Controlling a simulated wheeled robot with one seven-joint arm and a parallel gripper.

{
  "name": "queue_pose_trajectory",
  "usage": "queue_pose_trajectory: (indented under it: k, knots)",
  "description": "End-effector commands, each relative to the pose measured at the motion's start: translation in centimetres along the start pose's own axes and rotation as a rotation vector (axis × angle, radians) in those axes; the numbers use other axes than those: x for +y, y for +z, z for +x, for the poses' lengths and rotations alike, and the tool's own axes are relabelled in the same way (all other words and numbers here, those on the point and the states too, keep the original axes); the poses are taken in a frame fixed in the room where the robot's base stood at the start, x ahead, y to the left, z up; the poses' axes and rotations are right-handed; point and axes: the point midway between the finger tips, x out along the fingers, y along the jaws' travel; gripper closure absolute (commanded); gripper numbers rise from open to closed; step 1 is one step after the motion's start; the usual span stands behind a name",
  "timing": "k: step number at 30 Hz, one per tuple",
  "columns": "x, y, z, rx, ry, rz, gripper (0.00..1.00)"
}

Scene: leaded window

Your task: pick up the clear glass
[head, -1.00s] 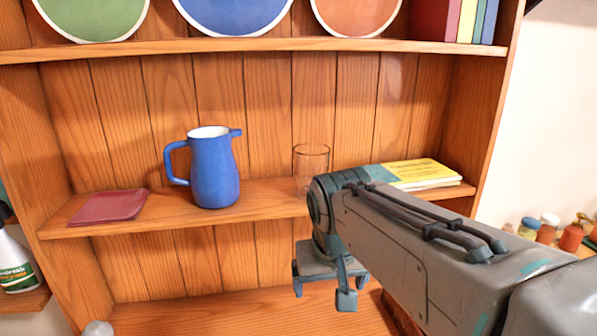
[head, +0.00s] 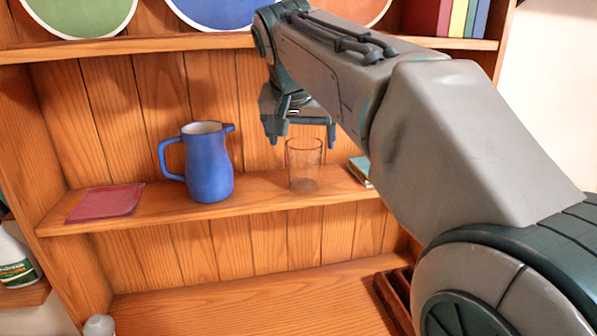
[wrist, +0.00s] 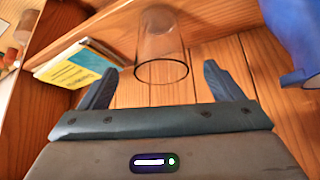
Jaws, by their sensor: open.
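The clear glass (head: 303,165) stands upright on the middle shelf, to the right of the blue jug. It also shows in the wrist view (wrist: 162,45), with its rim towards my fingers. My gripper (head: 302,140) is open and empty, just above the glass in the head view. In the wrist view my gripper (wrist: 160,85) has its fingers spread wide, with the rim between them and a little beyond the tips. No contact with the glass shows.
A blue jug (head: 208,165) and a red folded cloth or booklet (head: 105,203) are on the shelf to the left. Yellow-and-teal booklets (wrist: 80,62) lie beside the glass, mostly hidden by my arm in the head view. An upper shelf (head: 150,43) holds plates and books.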

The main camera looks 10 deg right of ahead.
Motion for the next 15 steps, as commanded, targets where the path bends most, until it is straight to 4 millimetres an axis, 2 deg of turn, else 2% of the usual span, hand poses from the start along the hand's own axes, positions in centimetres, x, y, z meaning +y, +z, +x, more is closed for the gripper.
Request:
queue_pose_trajectory:
  k: [3,11,15]
  knots:
    - [0.0,0.1,2.1,-0.002,0.001,-0.001,0.14]
    - [0.0,0.1,4.0,-0.002,0.000,-0.001,0.14]
    - [0.0,0.2,6.1,-0.003,0.001,-0.001,0.14]
